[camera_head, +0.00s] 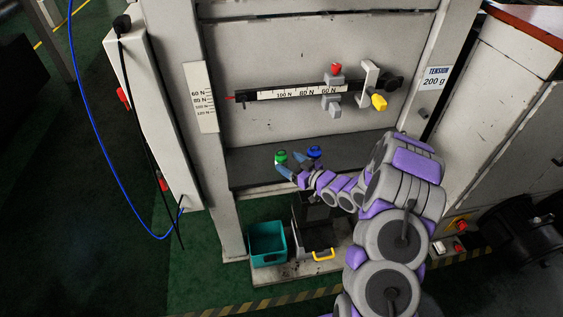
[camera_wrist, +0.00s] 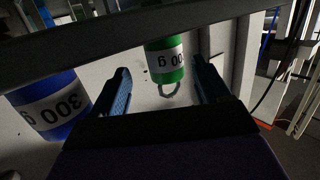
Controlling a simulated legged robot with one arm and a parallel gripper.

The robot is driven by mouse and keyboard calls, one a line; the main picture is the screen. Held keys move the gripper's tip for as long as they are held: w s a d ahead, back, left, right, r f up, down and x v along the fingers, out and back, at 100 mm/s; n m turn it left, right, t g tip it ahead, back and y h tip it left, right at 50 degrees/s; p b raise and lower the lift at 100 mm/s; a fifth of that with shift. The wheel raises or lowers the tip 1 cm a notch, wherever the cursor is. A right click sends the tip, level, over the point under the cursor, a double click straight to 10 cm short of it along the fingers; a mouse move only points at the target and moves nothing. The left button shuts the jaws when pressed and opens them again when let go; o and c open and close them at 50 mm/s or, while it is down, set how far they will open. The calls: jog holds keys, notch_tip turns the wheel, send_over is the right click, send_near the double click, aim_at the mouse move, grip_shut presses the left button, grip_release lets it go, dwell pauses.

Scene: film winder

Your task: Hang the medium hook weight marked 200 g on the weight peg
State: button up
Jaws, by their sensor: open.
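A green weight (camera_head: 281,157) and a blue weight (camera_head: 315,152) show at the dark ledge under the scale beam. In the wrist view the green weight (camera_wrist: 165,62) has a white label ending in "00 g", its first digit unclear, and a grey hook loop (camera_wrist: 168,91). The blue weight (camera_wrist: 48,105) reads 300 g. My gripper (camera_head: 298,164) is open at the ledge. In the wrist view my open gripper (camera_wrist: 163,86) has the green weight's loop in line between its fingers; contact cannot be told. A short grey peg (camera_head: 424,113) sits below the "TENSION 200 g" sign (camera_head: 434,77); whether it is the weight peg is unclear.
The scale beam (camera_head: 290,94) has a red-topped slider (camera_head: 334,70) and a yellow knob (camera_head: 379,102). A dark bar (camera_wrist: 140,32) crosses the wrist view. A teal bin (camera_head: 267,245) stands below. A black cable and blue hose hang at left.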

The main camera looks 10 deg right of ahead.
aim_at(281, 155)
jog(key=shift+a+b+x, duration=0.25)
jog(key=shift+b+x, duration=0.2)
jog(key=shift+x, duration=1.75)
jog(key=shift+s+f, duration=0.2)
jog(key=shift+s, duration=0.05)
jog(key=c, duration=1.2)
jog(key=shift+d+r, duration=0.1)
jog(key=shift+r, duration=0.5)
notch_tip(281, 155, up, 2)
jog(key=shift+r+p, duration=0.2)
jog(key=shift+p, duration=0.4)
jog(key=s, duration=0.5)
jog(key=s+d+r+p, duration=0.1)
jog(key=s, duration=1)
jog(key=shift+d+r, duration=0.2)
